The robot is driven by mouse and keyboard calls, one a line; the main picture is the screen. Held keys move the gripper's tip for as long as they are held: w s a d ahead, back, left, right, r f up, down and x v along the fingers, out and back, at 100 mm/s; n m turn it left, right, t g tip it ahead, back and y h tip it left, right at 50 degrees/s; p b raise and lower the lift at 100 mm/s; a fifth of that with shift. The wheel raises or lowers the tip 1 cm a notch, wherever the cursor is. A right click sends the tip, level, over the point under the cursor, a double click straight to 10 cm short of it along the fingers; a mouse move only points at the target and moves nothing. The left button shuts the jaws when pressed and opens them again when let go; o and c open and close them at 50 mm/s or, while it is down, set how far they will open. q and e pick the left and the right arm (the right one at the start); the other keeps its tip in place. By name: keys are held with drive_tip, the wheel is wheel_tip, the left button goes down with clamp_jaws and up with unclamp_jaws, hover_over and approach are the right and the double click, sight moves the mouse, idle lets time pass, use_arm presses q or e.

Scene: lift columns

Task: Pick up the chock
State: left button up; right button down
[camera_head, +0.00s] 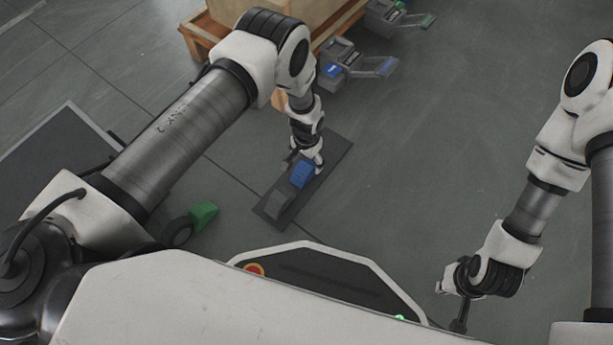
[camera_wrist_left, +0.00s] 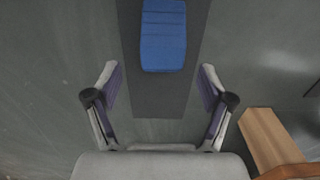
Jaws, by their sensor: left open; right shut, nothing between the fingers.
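A blue ribbed chock (camera_head: 301,175) lies on a long dark mat (camera_head: 338,150) on the floor. A dark grey block (camera_head: 279,205) lies on the same mat, nearer to me. My left gripper (camera_head: 305,158) is just above the far end of the blue chock, pointing down. In the left wrist view the blue chock (camera_wrist_left: 163,36) is at the top centre, ahead of the fingertips. My left gripper (camera_wrist_left: 158,78) is open there, with only bare mat and floor between its fingers. My right gripper (camera_head: 449,286) is shut and empty at the lower right, away from the mat.
A green block (camera_head: 204,213) lies left of the mat, beside a dark round thing (camera_head: 177,231). A wooden piece (camera_wrist_left: 270,138) is right of the left gripper. Grey devices (camera_head: 342,60) and a wooden pallet (camera_head: 205,30) stand at the back. Floor right of the mat is clear.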

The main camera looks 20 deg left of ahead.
sight(305, 167)
use_arm(q)
drive_tip(key=f+b, duration=0.2)
drive_tip(key=f, duration=0.1)
drive_tip(key=f+b, duration=0.2)
drive_tip(key=f, duration=0.1)
drive_tip(key=shift+s+a+f, duration=0.2)
drive_tip(key=shift+f, duration=0.1)
drive_tip(key=shift+r, duration=0.2)
drive_tip(key=c, duration=1.5)
